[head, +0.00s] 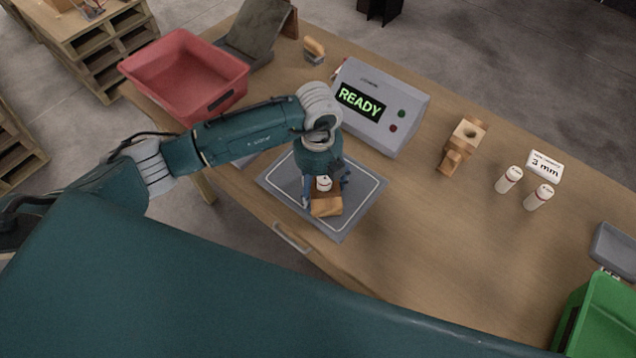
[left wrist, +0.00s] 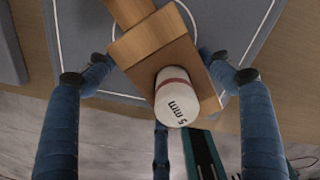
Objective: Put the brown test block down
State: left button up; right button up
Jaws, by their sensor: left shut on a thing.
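The brown test block (head: 326,206) is between the fingers of my left gripper (head: 326,190), over the grey mat (head: 345,227) with a white outline. In the left wrist view the block (left wrist: 145,42) lies between the blue fingers of the gripper (left wrist: 160,77). A white cylinder marked "5 mm" (left wrist: 176,100) sits in the block; its top also shows in the head view (head: 323,183). I cannot tell whether the block's underside touches the mat. My right gripper is not in view.
A grey detector box (head: 408,105) reading "READY" stands behind the mat. A red bin (head: 150,62) is at the back left. Another wooden block (head: 457,145), two white cylinders (head: 509,180) and a "3 mm" sign (head: 544,167) stand right. A green bin (head: 606,318) is front right.

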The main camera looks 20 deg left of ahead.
pick_arm(q)
jog(key=shift+f, duration=0.1)
jog(key=o, duration=1.3)
jog(key=shift+o, duration=0.2)
jog(key=shift+r, duration=0.3)
notch_tip(320, 180, up, 11)
jog(key=b, duration=0.3)
jog(key=shift+f, duration=0.15)
jog(key=shift+r, duration=0.5)
